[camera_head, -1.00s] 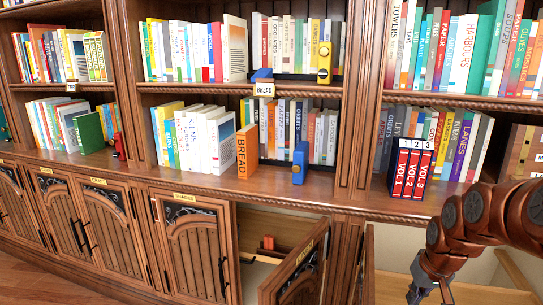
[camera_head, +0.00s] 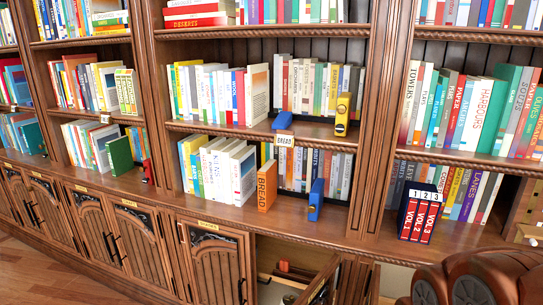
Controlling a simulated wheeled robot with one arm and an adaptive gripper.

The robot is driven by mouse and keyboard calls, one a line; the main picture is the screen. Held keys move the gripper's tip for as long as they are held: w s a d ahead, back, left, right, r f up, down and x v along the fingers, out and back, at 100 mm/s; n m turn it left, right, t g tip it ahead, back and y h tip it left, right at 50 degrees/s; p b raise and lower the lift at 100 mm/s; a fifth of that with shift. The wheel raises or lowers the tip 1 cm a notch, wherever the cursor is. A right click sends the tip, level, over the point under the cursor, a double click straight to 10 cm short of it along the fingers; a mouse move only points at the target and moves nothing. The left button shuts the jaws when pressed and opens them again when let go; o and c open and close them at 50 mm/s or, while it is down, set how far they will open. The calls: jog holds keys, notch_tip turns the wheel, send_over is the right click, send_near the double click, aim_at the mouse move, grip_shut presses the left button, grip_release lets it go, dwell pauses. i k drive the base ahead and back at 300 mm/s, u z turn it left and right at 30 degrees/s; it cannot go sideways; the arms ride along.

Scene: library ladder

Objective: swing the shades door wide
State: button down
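The cupboard door under a small yellow label (camera_head: 210,225) at lower centre, seemingly the shades door (camera_head: 212,265), is wooden with a dark ornament at its top and a dark handle (camera_head: 241,290) near its right edge. The label is too small to read surely. This door looks shut, and its bottom is cut off by the frame. Just right of it, another door (camera_head: 320,285) stands partly open, showing a pale interior with a small red thing (camera_head: 284,266). My arm shows at the bottom right corner; my gripper is outside the frame.
Shelves of books fill the wall above. On the ledge stand an orange BREAD book (camera_head: 267,186), a blue block-like thing (camera_head: 316,200) and three red volumes (camera_head: 419,215). More shut cupboard doors (camera_head: 90,225) run to the left. Wooden floor (camera_head: 60,270) is clear at lower left.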

aim_at(221, 260)
jog(key=u, duration=1.05)
jog(key=k, duration=0.2)
jog(key=u, duration=0.75)
jog(key=i, duration=0.5)
